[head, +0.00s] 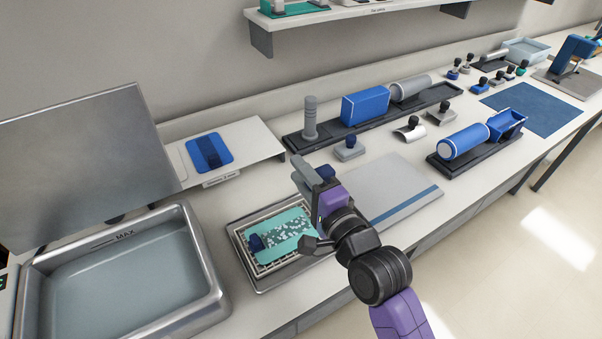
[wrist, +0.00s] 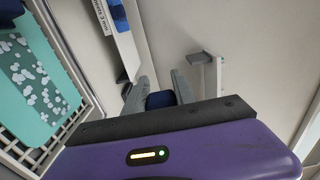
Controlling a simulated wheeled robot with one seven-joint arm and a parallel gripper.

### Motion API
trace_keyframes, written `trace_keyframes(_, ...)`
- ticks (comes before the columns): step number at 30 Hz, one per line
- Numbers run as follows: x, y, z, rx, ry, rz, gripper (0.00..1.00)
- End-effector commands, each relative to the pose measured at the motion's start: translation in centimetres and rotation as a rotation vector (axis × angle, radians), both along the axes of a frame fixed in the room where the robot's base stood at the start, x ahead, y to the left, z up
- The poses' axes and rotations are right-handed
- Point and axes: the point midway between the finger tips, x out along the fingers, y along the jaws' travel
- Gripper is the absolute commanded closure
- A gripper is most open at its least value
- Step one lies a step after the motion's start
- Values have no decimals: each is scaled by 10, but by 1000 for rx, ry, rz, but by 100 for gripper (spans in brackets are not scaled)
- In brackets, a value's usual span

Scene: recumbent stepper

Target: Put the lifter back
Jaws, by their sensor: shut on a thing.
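My gripper (head: 313,178) is shut on a dark blue piece, seemingly the lifter's handle (head: 325,172), above the counter between the teal sheet and the grey board. In the wrist view the dark blue handle (wrist: 160,99) sits between the two grey fingers (wrist: 160,90). The rest of the held lifter is hidden by the fingers and the wrist, so I cannot tell its shape or whether it touches anything below.
A teal speckled sheet (head: 285,229) with a dark blue knob lies in a rack tray. A water basin (head: 205,255) stands left, a low white stand (head: 250,143) with a blue pad behind. A knobbed grey block (head: 350,154) and a flat grey board (head: 395,185) are close by.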

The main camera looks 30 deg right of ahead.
Motion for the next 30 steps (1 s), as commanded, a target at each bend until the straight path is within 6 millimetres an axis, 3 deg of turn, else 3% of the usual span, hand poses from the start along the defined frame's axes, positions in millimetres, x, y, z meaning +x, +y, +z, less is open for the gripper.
trace_keyframes(8,0,0,-2,0,-2,0,100)
trace_keyframes(9,0,0,-2,0,0,0,65)
trace_keyframes(12,0,0,-2,0,0,0,47)
trace_keyframes(23,0,0,1,0,0,0,47)
trace_keyframes(30,-30,0,-2,1,3,-1,47)
